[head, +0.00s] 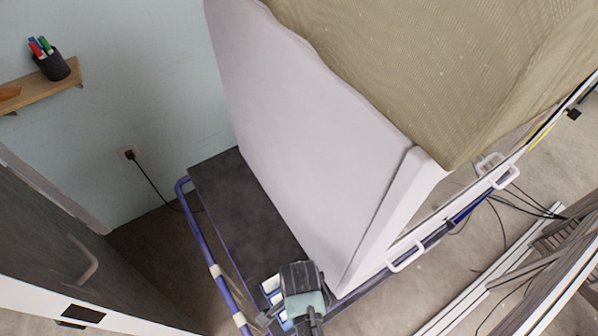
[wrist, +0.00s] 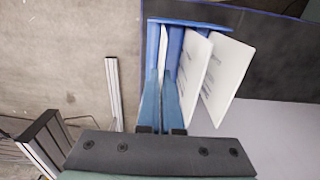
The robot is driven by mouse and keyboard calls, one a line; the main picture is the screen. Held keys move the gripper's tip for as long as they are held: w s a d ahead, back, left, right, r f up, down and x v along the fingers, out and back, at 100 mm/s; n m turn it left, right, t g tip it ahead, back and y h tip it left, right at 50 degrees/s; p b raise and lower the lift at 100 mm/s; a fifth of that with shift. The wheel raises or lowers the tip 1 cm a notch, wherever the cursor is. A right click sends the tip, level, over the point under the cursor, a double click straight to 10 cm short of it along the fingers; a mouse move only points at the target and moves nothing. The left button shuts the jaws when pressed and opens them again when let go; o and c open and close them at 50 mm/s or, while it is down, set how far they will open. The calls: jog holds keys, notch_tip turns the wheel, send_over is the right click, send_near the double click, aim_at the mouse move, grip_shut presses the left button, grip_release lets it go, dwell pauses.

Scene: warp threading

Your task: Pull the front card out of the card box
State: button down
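The card box (wrist: 190,23) is blue and shows near the top of the wrist view. White printed cards (wrist: 229,78) fan out of it to the right, and a thin white edge (wrist: 164,52) shows further left. In the head view a small part of the blue and white box (head: 272,290) shows left of my gripper (head: 303,278). My gripper's two blue-grey fingers (wrist: 161,82) reach to the box's left part. They stand close together with a narrow gap. I cannot tell whether a card is between them; their tips blend with the blue box.
A blue-railed cart (head: 197,235) has a dark shelf (head: 240,205). A large pale panel (head: 310,130) with tan woven cloth (head: 430,60) stands on it, close right of my gripper. A dark cabinet (head: 60,240) is at left. Slats and rails (head: 560,250) lie right.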

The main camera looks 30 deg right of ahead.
jog(key=shift+r+p, duration=4.65)
jog(key=shift+p, duration=0.25)
